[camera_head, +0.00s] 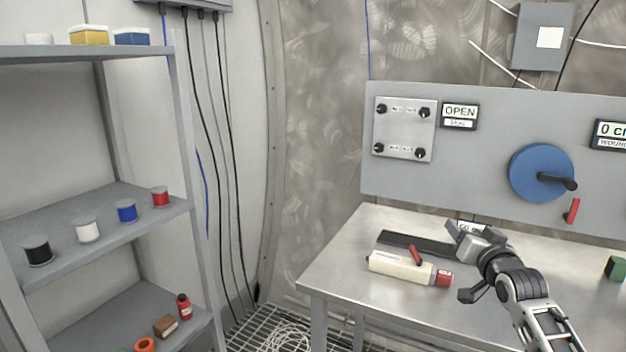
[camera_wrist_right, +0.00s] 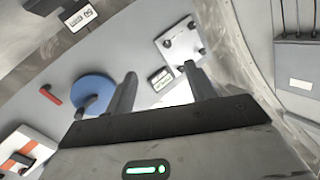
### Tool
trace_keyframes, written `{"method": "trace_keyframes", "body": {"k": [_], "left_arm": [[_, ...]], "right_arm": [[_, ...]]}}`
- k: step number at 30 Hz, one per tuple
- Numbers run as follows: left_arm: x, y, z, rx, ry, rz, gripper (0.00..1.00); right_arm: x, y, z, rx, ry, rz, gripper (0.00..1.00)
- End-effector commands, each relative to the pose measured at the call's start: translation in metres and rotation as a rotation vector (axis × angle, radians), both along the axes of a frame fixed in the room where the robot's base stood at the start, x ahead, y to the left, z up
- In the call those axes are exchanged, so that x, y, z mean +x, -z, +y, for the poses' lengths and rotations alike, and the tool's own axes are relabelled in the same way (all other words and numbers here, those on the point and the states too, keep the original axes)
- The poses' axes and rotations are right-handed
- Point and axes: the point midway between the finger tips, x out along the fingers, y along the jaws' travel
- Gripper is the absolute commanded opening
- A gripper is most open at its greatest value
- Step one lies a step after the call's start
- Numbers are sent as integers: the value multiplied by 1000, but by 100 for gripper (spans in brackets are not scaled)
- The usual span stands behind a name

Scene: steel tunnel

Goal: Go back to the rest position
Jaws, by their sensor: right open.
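My right gripper (camera_head: 462,262) is in the head view above the steel table (camera_head: 335,262), its arm coming in from the lower right. In the right wrist view the two fingers of my right gripper (camera_wrist_right: 160,88) stand apart with nothing between them. A cream cylinder with a red end (camera_head: 400,265) lies on the table just left of the gripper. I cannot tell whether they touch. A dark flat bar (camera_head: 415,243) lies behind the cylinder. My left gripper is not in view.
A grey panel behind the table carries a blue crank wheel (camera_head: 541,172), a bolted plate (camera_head: 404,129) and an OPEN sign (camera_head: 460,113). A shelf rack (camera_head: 100,212) with several spools stands left. A green block (camera_head: 615,268) sits at the table's right. Floor grating shows between rack and table.

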Motion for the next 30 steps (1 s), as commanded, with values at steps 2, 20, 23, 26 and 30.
{"method": "trace_keyframes", "body": {"k": [2, 20, 23, 26, 30], "left_arm": [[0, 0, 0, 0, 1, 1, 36], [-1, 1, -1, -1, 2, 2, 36], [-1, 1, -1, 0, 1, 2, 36], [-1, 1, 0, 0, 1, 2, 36], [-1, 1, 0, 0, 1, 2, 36]], "right_arm": [[0, 0, -7, -233, 27, 7, 55], [-135, 190, 74, -584, -157, 261, 55], [-192, 232, 102, -539, -220, 334, 55], [-254, 264, 126, -485, -271, 408, 55], [-329, 288, 153, -412, -320, 499, 55]]}}
